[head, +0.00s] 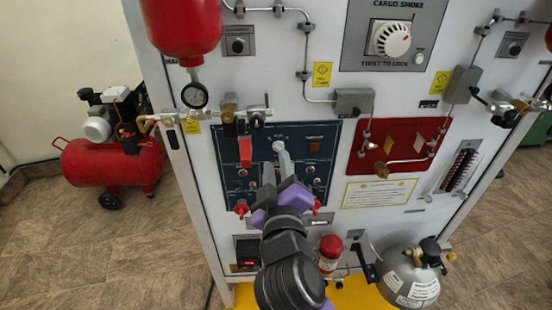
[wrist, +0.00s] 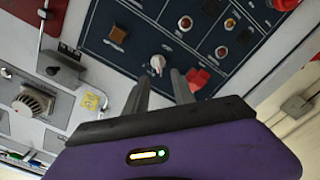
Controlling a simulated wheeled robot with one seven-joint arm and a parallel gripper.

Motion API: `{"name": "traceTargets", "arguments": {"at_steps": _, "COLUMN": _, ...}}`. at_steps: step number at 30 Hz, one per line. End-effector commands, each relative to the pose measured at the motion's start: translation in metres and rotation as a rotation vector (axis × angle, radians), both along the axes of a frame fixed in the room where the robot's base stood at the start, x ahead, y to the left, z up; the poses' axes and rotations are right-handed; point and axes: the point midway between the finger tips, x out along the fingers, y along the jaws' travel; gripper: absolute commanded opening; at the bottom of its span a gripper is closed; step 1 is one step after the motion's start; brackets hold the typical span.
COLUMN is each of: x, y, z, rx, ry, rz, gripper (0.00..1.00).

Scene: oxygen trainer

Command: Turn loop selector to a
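The loop selector appears to be the small white rotary knob (wrist: 157,64) on the dark blue panel (wrist: 190,22) in the wrist view. Any label on it is too small to read. My gripper (wrist: 161,77) is open, with one finger on each side of a gap. The knob shows in line with this gap, just past the fingertips; I cannot tell whether they touch it.
A red switch cover (wrist: 197,78) sits close beside the right finger in the wrist view. An amber square light (wrist: 118,34) lies to the left. In the head view, red valves (head: 241,208) and a red panel (head: 397,135) flank the work area.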

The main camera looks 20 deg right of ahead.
Motion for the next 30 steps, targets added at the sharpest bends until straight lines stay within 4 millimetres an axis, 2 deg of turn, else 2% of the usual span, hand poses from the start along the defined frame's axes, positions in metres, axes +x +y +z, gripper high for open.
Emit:
{"name": "traceTargets", "arguments": {"at_steps": 3, "x": -0.018, "y": 0.007, "z": -0.002, "rx": 0.0, "ry": 0.001, "rz": 0.002, "gripper": 0.31}}
{"name": "traceTargets", "arguments": {"at_steps": 9, "x": -0.033, "y": 0.01, "z": -0.001, "rx": -0.001, "ry": 0.001, "rz": -0.001, "gripper": 0.31}}
{"name": "traceTargets", "arguments": {"at_steps": 25, "x": -0.034, "y": 0.012, "z": 0.002, "rx": 0.002, "ry": -0.007, "rz": 0.005, "gripper": 0.31}}
{"name": "traceTargets", "arguments": {"at_steps": 30, "x": -0.03, "y": 0.033, "z": 0.02, "rx": 0.041, "ry": -0.083, "rz": 0.1, "gripper": 0.31}}
